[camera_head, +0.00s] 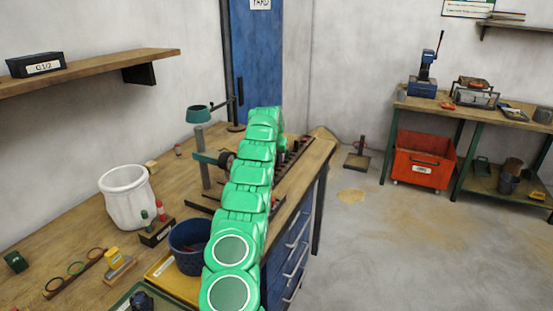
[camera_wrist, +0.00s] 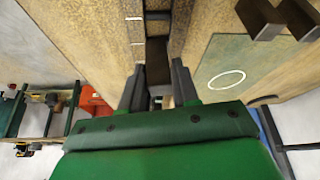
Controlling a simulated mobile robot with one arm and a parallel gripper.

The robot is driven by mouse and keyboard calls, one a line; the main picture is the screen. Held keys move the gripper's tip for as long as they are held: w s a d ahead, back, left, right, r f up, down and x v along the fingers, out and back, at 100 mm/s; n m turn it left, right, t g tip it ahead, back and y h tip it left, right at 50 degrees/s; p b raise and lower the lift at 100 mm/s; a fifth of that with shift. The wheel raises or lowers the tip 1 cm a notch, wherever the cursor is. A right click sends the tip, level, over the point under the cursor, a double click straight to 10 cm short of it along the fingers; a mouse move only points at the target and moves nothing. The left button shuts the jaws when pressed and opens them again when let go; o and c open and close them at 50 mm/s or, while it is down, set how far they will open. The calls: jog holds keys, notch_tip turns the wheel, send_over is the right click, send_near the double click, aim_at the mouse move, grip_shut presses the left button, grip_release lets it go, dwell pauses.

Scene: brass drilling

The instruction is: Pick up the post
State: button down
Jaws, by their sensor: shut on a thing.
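My gripper (camera_wrist: 158,88) shows in the wrist view with its two dark fingers on either side of a dark, square-ended piece, the post (camera_wrist: 157,62). The fingers are shut on it. The post lies in line with a narrow dark slotted rack (camera_wrist: 137,32) on the bench, and I cannot tell whether it is clear of the rack. In the head view my green arm reaches along the bench and hides the gripper and the post. Part of the rack with dark pieces (camera_head: 292,154) shows just right of the arm.
A drill stand (camera_head: 205,170) is left of my arm. A white pot (camera_head: 127,197) and a blue bin (camera_head: 188,246) stand on the bench nearer me. A green plate with a white ring (camera_wrist: 228,76) lies right of the gripper. Open floor lies right of the bench.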

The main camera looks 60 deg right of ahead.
jog(key=shift+s+a+r, duration=0.1)
jog(key=shift+a+r, duration=0.45)
jog(key=shift+r, duration=0.05)
jog(key=s+a+r, duration=0.5)
jog(key=a+r, duration=0.3)
jog(key=a, duration=0.3)
jog(key=shift+s, duration=0.3)
dwell(0.3)
jog(key=shift+a, duration=0.15)
